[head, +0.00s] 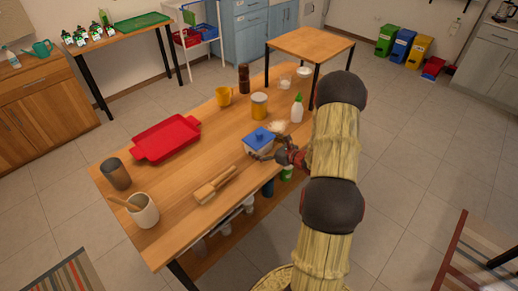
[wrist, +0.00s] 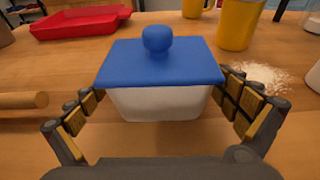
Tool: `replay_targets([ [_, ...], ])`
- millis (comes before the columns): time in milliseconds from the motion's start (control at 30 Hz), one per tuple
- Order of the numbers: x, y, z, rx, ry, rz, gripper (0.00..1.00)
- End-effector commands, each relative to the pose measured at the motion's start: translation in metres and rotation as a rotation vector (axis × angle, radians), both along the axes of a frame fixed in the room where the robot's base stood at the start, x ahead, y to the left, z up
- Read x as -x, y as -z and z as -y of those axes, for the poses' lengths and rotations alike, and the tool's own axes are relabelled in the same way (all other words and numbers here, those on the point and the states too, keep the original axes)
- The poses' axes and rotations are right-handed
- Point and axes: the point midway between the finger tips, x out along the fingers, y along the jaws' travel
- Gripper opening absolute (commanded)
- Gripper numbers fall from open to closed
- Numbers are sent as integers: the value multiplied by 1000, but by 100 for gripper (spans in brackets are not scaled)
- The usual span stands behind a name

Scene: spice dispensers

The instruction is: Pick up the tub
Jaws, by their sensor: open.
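The tub (head: 258,143) is a white box with a blue lid and a round blue knob. It stands upright on the wooden table near its right edge. In the wrist view the tub (wrist: 160,100) fills the middle, straight ahead. My gripper (head: 270,153) is at the tub's near side in the head view. In the wrist view my gripper (wrist: 165,120) is open, with one finger on each side of the tub's white body below the lid. I cannot tell whether the fingertips touch it. The arm hides part of the table's right edge.
On the table (head: 180,195) are a red tray (head: 166,138), a rolling pin (head: 215,185), a utensil pot (head: 143,211), a dark cup (head: 115,174), a yellow mug (head: 224,95), a yellow canister (head: 259,105) and a green-capped bottle (head: 297,108). White powder (wrist: 255,76) lies right of the tub.

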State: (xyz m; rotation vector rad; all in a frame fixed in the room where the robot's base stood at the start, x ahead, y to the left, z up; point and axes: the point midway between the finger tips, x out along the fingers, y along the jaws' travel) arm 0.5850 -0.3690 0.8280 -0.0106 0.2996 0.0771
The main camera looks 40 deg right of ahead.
Motion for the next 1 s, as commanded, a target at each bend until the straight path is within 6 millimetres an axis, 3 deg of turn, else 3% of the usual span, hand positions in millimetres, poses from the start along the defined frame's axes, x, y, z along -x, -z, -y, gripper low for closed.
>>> replay_targets([
  [133, -18, 8, -2, 1, -1, -1, 100],
  [367, -20, 7, -2, 1, 0, -1, 100],
  [1000, -20, 7, -2, 1, -1, -1, 64],
])
